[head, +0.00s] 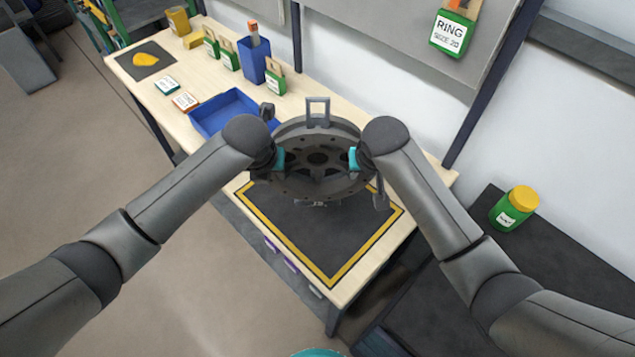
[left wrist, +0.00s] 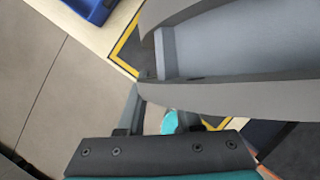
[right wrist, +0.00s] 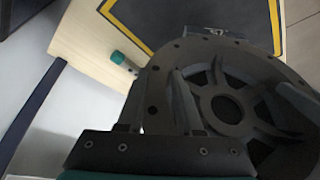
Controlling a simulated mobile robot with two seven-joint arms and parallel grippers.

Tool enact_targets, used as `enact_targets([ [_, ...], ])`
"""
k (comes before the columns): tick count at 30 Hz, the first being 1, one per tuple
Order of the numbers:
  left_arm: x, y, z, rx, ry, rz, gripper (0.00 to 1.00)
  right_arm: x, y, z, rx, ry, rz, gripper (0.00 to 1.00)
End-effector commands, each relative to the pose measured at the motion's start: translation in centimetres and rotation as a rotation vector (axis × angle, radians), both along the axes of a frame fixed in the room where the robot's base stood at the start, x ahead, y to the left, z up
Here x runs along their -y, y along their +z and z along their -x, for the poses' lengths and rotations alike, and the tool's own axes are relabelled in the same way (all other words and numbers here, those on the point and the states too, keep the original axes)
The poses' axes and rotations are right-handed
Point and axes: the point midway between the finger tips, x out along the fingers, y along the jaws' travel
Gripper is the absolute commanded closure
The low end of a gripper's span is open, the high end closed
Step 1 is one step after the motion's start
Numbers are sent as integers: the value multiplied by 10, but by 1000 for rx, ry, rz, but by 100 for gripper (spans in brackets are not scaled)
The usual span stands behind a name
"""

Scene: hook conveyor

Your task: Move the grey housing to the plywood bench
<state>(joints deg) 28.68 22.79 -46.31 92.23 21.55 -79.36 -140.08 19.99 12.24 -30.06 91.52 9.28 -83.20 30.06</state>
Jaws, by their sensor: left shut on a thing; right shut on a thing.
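The grey housing (head: 318,130) is a round, spoked part with a bracket on top, held up between my two grippers over the plywood bench (head: 435,187). It hangs above the back part of the black mat with a yellow border (head: 310,226). My left gripper (head: 277,159) is shut on the housing's left side. My right gripper (head: 355,159) is shut on its right side. The housing fills much of the left wrist view (left wrist: 225,55) and the right wrist view (right wrist: 225,105). The exact finger contact is partly hidden, and I cannot tell the gap beneath the housing.
A blue tray (head: 205,121) lies behind and left of the housing. A blue bin (head: 251,66) and green boxes stand along the bench's back. A green jar with yellow lid (head: 514,208) stands on a dark surface at right. The front of the mat is clear.

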Motion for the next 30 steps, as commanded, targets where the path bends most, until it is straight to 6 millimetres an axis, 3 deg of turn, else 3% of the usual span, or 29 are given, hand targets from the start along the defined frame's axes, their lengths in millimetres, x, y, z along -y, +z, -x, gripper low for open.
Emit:
enact_targets([
  [16,3,4,-3,10,-3,9,100,1,0,0,2,0,3,100],
  [30,3,-8,-3,11,-3,9,100,1,-12,0,2,0,3,100],
])
